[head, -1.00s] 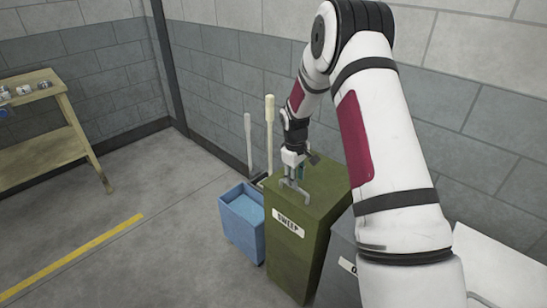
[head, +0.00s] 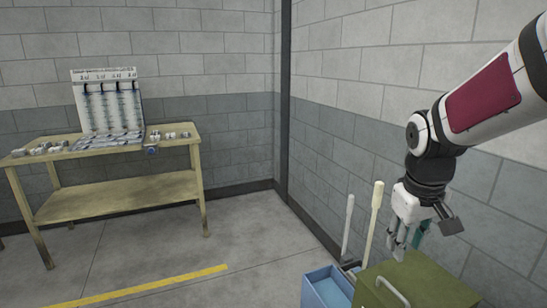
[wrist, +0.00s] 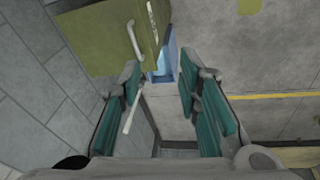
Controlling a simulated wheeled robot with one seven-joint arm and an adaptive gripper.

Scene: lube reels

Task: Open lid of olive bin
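The olive bin (head: 425,283) is at the bottom right of the head view, with only its top in frame. Its lid looks flat and shut, with a pale bar handle (head: 393,291) near the front edge. In the wrist view the olive bin (wrist: 100,42) is at the upper left, with its handle (wrist: 133,40) beyond the left finger. My gripper (head: 408,243) is above the bin, apart from the handle. In the wrist view my gripper (wrist: 160,68) has its teal-padded fingers spread with nothing between them.
A blue bin (head: 326,289) stands left of the olive bin. Two upright handles, one grey (head: 348,225) and one cream (head: 374,222), rise behind it near the wall. A wooden table (head: 120,188) with small parts and a rack stands at the left. The floor between is clear.

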